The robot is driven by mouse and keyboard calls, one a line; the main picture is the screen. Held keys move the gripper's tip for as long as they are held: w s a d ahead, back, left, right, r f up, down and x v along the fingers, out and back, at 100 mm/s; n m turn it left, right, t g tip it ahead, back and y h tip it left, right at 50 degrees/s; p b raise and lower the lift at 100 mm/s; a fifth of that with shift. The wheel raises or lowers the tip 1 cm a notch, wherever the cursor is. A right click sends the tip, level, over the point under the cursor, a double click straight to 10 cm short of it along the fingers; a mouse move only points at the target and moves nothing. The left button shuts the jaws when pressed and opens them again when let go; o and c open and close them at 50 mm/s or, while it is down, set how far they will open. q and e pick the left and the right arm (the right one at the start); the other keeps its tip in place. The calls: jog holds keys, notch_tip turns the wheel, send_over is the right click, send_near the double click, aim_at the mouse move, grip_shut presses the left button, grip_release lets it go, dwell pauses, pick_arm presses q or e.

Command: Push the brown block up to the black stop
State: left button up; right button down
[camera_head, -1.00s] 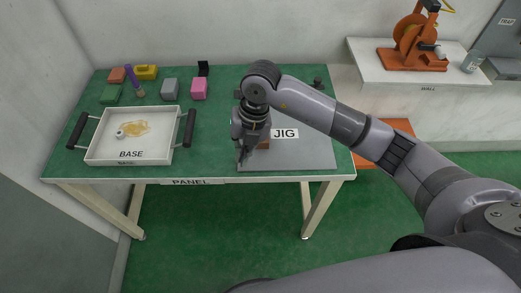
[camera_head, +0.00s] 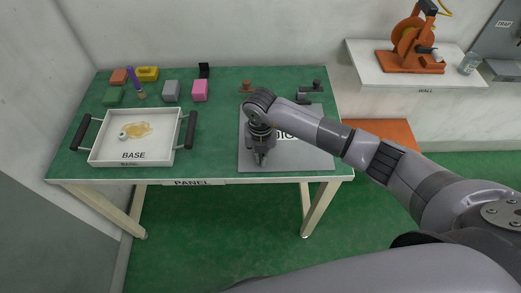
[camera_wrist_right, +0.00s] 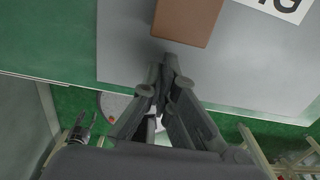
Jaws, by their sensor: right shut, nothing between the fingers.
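The brown block (camera_wrist_right: 187,18) lies on the grey jig plate (camera_wrist_right: 245,60), at the top of the right wrist view. In the head view my right arm and hand hide it. My right gripper (camera_wrist_right: 168,62) is shut and empty, its fingertips just short of the block's near edge; I cannot tell if they touch it. In the head view the right gripper (camera_head: 261,160) is over the front left part of the jig plate (camera_head: 310,162). I cannot make out the black stop for certain in either view. My left gripper is not seen in the head view.
Left on the green table are a white tray (camera_head: 101,153) with dark handles, a pink block (camera_head: 200,90), a grey block (camera_head: 171,90) and a black holder (camera_head: 204,70). A dark fitting (camera_head: 304,97) stands behind the plate. The table between tray and plate is clear.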

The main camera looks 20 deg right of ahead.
jog(key=shift+w+d, duration=0.2)
jog(key=shift+w, duration=0.45)
